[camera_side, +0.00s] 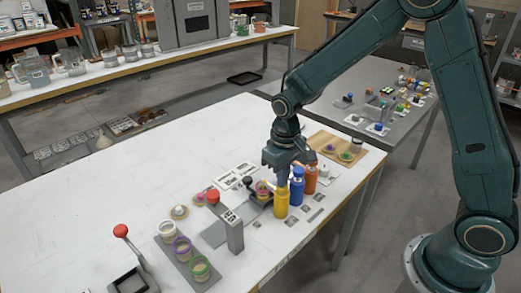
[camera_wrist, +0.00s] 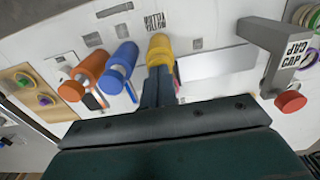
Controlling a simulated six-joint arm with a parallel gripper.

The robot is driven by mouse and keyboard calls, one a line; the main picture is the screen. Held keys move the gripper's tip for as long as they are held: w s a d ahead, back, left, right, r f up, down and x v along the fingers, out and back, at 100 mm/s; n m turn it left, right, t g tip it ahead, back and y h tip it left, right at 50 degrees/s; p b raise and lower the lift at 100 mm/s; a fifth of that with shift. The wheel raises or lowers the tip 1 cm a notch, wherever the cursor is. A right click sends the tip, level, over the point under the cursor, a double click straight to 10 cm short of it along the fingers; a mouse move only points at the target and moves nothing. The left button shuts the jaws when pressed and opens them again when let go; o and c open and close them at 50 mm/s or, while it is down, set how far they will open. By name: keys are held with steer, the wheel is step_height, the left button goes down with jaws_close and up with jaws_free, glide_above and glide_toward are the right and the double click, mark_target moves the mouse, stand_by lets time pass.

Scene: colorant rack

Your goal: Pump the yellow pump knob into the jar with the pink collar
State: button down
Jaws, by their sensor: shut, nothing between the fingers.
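The yellow pump bottle (camera_side: 281,204) stands at the front of a row of colored pump bottles. My gripper (camera_side: 282,182) is shut and empty, pointing down right at the top of the yellow bottle, where its knob is hidden. In the wrist view the shut fingers (camera_wrist: 158,84) reach the top of the yellow bottle (camera_wrist: 160,46); I cannot tell whether they press on it. A jar with a pinkish collar (camera_side: 263,187) sits just left of the yellow bottle on a dark holder; in the wrist view it is mostly hidden behind the fingers.
Blue (camera_side: 297,190) and orange (camera_side: 311,179) bottles stand close beside the yellow one. A grey CAP press (camera_side: 233,232) with a red knob stands to the left. A grey tray (camera_side: 189,258) holds jars with white, purple and green collars. A wooden board (camera_side: 328,142) lies behind.

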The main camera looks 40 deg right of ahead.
steer(key=shift+r, duration=1.3)
steer(key=shift+f, duration=1.25)
stand_by(0.7)
steer(key=shift+r, duration=1.3)
steer(key=shift+f, duration=1.45)
steer(key=shift+r, duration=1.45)
stand_by(0.5)
